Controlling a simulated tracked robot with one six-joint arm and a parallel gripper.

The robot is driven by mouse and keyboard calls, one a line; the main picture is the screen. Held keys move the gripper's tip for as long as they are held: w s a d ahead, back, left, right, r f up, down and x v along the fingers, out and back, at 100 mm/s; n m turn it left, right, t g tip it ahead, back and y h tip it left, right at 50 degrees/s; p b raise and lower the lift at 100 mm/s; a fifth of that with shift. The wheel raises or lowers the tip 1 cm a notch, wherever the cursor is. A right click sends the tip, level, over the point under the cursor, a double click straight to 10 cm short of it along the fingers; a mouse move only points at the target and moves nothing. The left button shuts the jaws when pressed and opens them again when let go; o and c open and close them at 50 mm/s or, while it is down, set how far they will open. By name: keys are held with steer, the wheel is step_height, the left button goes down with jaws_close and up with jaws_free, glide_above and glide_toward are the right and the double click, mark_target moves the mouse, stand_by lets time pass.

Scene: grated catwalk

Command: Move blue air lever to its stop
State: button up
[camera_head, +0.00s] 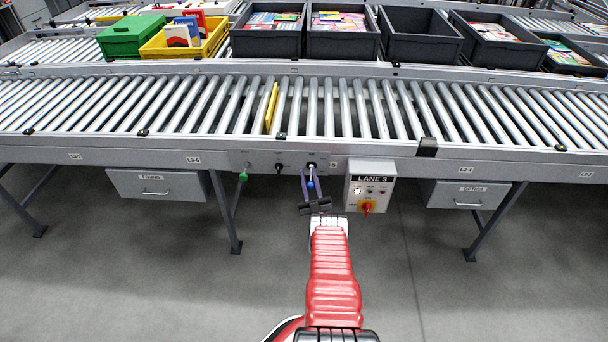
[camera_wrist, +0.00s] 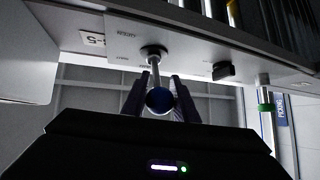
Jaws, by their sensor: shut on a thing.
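The blue air lever shows in the head view as a small blue knob (camera_head: 310,184) below a dark pivot on the conveyor's front panel. In the wrist view its round dark-blue knob (camera_wrist: 160,100) hangs on a pale rod from a round pivot under the panel. My gripper (camera_head: 308,180) reaches up to the panel from below, with its two purple-grey fingers on either side of the knob. In the wrist view my gripper (camera_wrist: 161,95) is shut on the lever, one finger at each side.
A green-knobbed lever (camera_head: 243,177) hangs left of the blue one, with a black knob (camera_head: 279,168) between them. The LANE 3 control box (camera_head: 369,186) with a red switch is close on the right. Grey drawers (camera_head: 157,184) hang below the conveyor. The floor in front is clear.

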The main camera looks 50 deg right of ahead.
steer(key=o, duration=0.7)
steer(key=shift+h, duration=0.3)
steer(key=shift+o, duration=0.2)
steer(key=shift+r, duration=0.2)
